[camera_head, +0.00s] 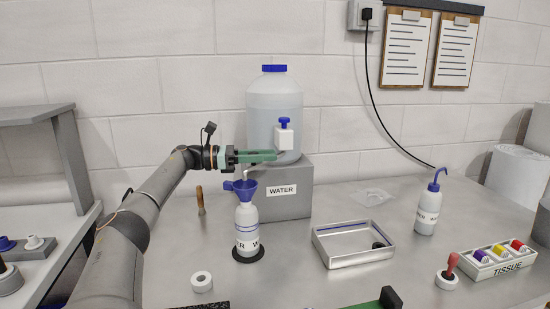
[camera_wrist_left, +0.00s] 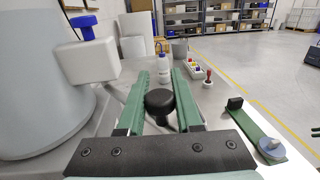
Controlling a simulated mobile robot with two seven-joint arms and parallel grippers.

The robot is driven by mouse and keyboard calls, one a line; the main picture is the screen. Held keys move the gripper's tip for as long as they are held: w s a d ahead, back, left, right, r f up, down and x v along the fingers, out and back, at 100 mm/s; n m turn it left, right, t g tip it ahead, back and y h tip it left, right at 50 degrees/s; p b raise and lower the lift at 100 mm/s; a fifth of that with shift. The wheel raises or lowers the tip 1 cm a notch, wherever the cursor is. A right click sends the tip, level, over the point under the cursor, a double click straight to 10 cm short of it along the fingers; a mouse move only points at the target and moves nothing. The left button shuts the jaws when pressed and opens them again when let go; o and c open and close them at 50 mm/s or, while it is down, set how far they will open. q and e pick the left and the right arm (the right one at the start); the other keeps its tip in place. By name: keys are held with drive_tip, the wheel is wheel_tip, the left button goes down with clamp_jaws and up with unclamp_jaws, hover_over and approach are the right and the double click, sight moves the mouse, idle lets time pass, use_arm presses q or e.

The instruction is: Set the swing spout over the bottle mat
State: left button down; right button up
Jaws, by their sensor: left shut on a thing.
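My left gripper (camera_head: 258,157) reaches in from the left in front of the water jug (camera_head: 272,112). Its green fingers are shut on a black knob (camera_wrist_left: 160,101), which shows between them in the left wrist view. A thin pale spout (camera_head: 246,173) hangs just under the fingers, above a blue funnel (camera_head: 242,187). The funnel sits in the mouth of a white bottle (camera_head: 246,228) standing upright on the round black bottle mat (camera_head: 248,257). In the head view the spout's end appears over the funnel; the exact gap is unclear. My right gripper is not in view.
The jug stands on a grey block (camera_head: 290,205) labelled WATER, its white tap (camera_head: 284,138) close beside the fingers. The table behind the tray is mostly clear.

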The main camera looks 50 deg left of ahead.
use_arm(q)
drive_tip(key=shift+a+r, duration=0.1)
idle(0.3)
drive_tip(key=c, duration=0.6)
unclamp_jaws()
drive_tip(key=b+v, duration=0.1)
drive_tip(key=v, duration=0.4)
drive_tip(key=shift+s+a+f+b, duration=0.15)
drive_tip(key=shift+f+b, duration=0.05)
drive_tip(key=shift+b, duration=0.1)
drive_tip(key=v, duration=0.3)
drive_tip(key=p+v, duration=0.1)
drive_tip(key=v, duration=0.1)
drive_tip(key=shift+r, duration=0.3)
drive_tip(key=shift+p+v, duration=0.45)
drive_tip(key=shift+v, duration=0.55)
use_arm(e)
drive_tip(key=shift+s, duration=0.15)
